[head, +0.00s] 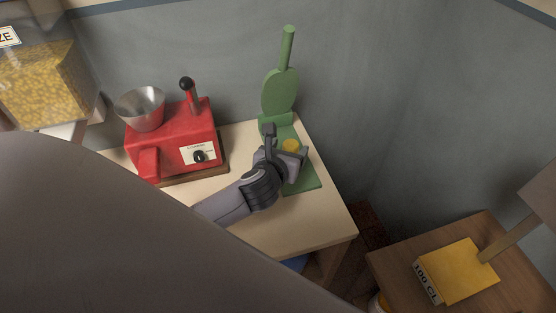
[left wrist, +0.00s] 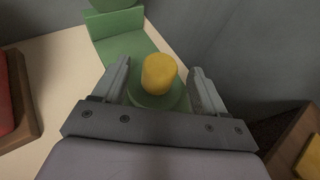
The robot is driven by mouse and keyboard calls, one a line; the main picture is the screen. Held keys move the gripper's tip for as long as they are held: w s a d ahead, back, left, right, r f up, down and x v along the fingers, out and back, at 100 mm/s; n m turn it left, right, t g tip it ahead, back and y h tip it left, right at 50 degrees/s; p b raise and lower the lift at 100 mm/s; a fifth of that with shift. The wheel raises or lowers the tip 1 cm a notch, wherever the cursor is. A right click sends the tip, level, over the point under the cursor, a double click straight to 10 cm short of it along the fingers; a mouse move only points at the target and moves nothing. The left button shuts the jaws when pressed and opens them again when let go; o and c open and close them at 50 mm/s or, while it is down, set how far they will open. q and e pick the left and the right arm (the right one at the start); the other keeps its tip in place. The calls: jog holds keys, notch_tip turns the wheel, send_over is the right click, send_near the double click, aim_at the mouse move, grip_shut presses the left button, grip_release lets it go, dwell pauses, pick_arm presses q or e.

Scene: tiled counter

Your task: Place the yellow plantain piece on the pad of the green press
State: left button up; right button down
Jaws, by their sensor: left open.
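The green press (head: 308,181) stands on the light table against the grey wall, its handle and upper plate raised. The yellow plantain piece (head: 291,145) shows over the press beside my left gripper (head: 292,159). In the left wrist view the plantain piece (left wrist: 158,73) stands upright on the round green pad (left wrist: 160,98) of the press. My left gripper (left wrist: 160,82) is open, one finger on each side of the plantain piece, with visible gaps between. My right gripper is in neither view.
A red machine (head: 172,138) with a metal funnel stands left of the press on a wooden base. The light table (head: 285,231) is bare at the front. A lower wooden table with a yellow box (head: 458,270) is at the right.

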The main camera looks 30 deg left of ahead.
pick_arm(q)
jog(key=v, duration=0.9)
jog(key=shift+s, duration=0.2)
